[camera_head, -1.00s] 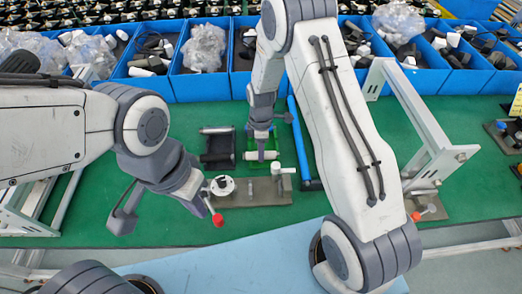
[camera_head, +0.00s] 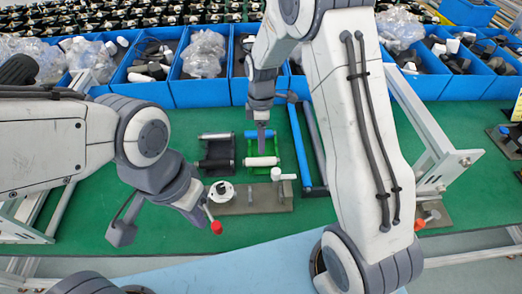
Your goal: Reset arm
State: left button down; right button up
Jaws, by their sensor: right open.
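My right gripper (camera_head: 263,143) points down just above a white roller (camera_head: 262,161), which lies across a green holder (camera_head: 249,147). Its jaws are open and hold nothing visible; the gap between them is seen edge-on. My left gripper (camera_head: 192,203) is lower left, by a round white fixture (camera_head: 221,192) and a lever with a red knob (camera_head: 217,227). Its fingers are small and partly hidden, so its opening is unclear. A dark roller holder (camera_head: 217,152) stands left of the green one.
Blue bins (camera_head: 200,92) with parts and plastic bags line the back. Blue bars (camera_head: 300,145) stand right of the holders. A white frame (camera_head: 428,140) stands at the right.

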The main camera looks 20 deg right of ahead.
notch_tip(320, 180, up, 2)
dwell(0.5)
jog(key=s+a+r+m, duration=0.3)
jog(key=s+a+r, duration=0.5)
jog(key=s, duration=0.2)
jog(key=s+r+m, duration=0.1)
jog(key=s+m, duration=0.1)
jog(key=s, duration=0.6)
jog(key=s+a+r+m+t, duration=0.1)
jog(key=s+r+m, duration=0.1)
jog(key=s, duration=0.6)
jog(key=shift+s+r+m+y, duration=0.15)
jog(key=shift+s+m+y, duration=0.15)
jog(key=shift+m, duration=0.4)
